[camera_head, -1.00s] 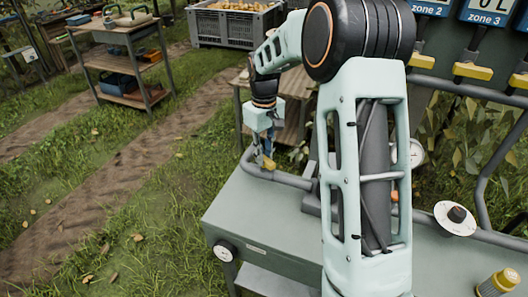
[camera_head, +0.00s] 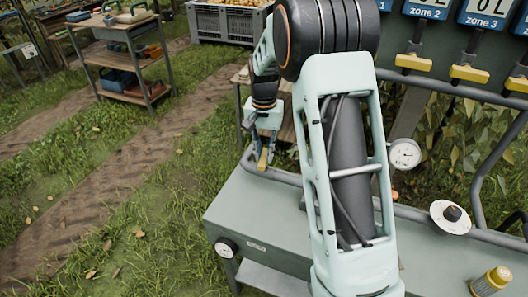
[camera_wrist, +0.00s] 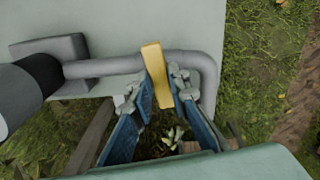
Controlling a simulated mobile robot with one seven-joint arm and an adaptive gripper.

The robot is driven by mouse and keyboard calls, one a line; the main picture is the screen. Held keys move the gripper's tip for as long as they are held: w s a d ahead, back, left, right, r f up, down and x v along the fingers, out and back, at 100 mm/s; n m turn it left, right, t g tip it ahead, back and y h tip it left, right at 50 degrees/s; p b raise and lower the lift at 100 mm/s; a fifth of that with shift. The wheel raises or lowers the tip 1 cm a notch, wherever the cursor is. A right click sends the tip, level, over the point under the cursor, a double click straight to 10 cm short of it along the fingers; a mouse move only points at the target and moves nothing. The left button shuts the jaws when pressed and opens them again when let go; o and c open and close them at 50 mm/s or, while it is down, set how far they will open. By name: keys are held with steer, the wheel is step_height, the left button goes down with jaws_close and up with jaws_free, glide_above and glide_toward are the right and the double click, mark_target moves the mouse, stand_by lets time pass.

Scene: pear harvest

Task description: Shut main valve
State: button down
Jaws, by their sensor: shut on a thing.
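The main valve's yellow lever (camera_head: 263,157) is at the left end of the grey pipe above the bench, in the head view. In the wrist view the lever (camera_wrist: 155,66) lies across the grey pipe (camera_wrist: 112,66). My gripper (camera_head: 262,143) is at the lever in the head view. In the wrist view my gripper (camera_wrist: 160,92) has its blue fingers on either side of the lever's near part, shut on it. The valve body under the lever is mostly hidden.
A green-grey bench (camera_head: 270,215) carries the pipe, a pressure gauge (camera_head: 405,154) and a white dial (camera_head: 450,216). Yellow zone valve levers (camera_head: 413,62) hang under the zone panels. A wooden shelf cart (camera_head: 125,55) and a grey crate (camera_head: 220,24) stand behind. Grass at left is open.

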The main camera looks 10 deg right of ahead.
mark_target(264, 156)
steer(key=shift+m, duration=1)
steer(key=c, duration=1.8)
jaws_free()
steer(key=shift+c, duration=0.2)
steer(key=shift+r, duration=0.1)
step_height(264, 156, up, 12)
